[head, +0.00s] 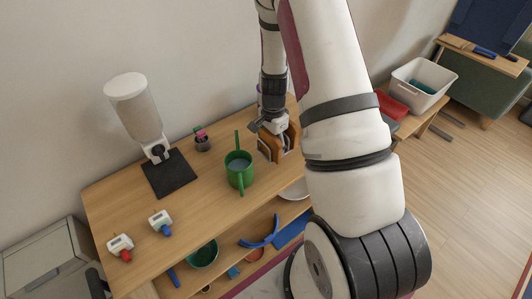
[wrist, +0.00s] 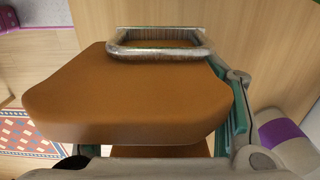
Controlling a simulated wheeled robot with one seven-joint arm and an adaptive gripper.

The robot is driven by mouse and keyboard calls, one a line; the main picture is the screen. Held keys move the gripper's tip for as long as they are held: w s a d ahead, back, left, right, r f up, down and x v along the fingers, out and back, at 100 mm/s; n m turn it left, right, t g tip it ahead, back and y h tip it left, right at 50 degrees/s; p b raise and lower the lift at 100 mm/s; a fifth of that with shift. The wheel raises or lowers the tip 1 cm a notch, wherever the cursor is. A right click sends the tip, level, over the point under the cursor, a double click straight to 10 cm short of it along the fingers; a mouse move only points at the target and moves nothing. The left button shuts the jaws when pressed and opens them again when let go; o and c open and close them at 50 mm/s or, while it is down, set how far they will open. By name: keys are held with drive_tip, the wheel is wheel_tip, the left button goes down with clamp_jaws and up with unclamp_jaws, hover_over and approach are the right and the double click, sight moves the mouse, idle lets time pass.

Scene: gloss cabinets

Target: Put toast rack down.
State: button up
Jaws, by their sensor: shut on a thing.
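The toast rack (head: 265,149) is at the back of the wooden counter, with brown toast (head: 291,138) standing in it. In the wrist view the toast (wrist: 130,95) fills the middle, and a metal loop of the toast rack (wrist: 160,42) shows above it. My gripper (head: 272,128) comes down from above and is shut on the toast rack. The fingers are partly hidden by the toast in the wrist view. The rack looks upright at the counter top; I cannot tell if it touches the surface.
A green pot (head: 239,172) stands left of the rack on the counter (head: 205,190). A white bin (head: 420,84) is at right.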

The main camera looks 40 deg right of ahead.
drive_tip(key=shift+f, duration=2.3)
drive_tip(key=shift+f, duration=0.1)
drive_tip(key=o, duration=1.3)
drive_tip(key=shift+o, duration=0.2)
